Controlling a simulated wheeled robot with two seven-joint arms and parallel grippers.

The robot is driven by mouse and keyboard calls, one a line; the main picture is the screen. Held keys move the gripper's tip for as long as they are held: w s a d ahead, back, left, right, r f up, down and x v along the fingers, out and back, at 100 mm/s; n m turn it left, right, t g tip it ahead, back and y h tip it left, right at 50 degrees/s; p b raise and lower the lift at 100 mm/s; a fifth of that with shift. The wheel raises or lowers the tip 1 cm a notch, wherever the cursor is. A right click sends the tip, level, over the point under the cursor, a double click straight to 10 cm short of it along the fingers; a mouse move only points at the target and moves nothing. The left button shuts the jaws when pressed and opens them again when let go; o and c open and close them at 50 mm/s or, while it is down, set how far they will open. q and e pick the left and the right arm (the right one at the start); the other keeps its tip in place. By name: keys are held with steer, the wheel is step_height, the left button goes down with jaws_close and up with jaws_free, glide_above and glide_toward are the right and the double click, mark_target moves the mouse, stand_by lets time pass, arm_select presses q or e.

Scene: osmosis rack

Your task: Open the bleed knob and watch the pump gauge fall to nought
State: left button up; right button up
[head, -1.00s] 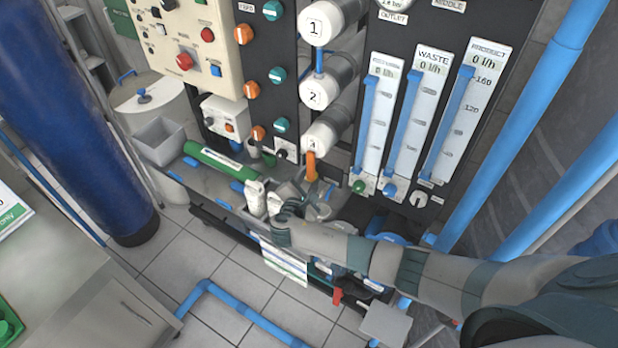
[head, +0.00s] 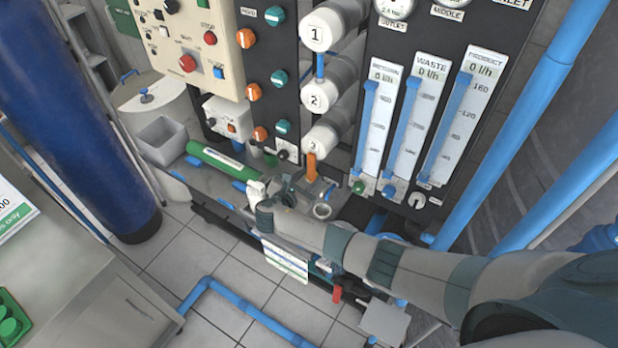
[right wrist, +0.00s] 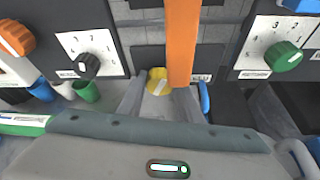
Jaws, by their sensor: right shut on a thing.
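In the right wrist view a yellow knob (right wrist: 157,80) with a pale pointer bar sits low on the dark panel, partly behind an orange pipe. Its label is mostly hidden, so I cannot read it as the bleed knob. My right gripper (right wrist: 158,98) has its two fingers on either side of this knob and is shut on it. In the head view my right gripper (head: 287,188) is at the panel's foot, below the orange pipe (head: 311,166); its fingertips are hard to make out. Gauges (head: 395,8) marked outlet and middle are cut by the top edge; no pump gauge is identifiable. My left gripper is out of view.
A black knob (right wrist: 88,63) is left of the gripper and a green knob (right wrist: 285,57) right of it. Flow tubes (head: 418,120) read 0 l/h. Blue pipes (head: 510,130) run along the right.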

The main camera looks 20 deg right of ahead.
steer(key=shift+d, duration=0.1)
stand_by(0.3)
steer(key=o, duration=1)
steer(key=shift+w, duration=0.1)
steer(key=shift+o, duration=0.2)
steer(key=b+v, duration=0.4)
steer(key=v, duration=1.3)
steer(key=shift+a, duration=0.2)
steer(key=shift+a, duration=0.1)
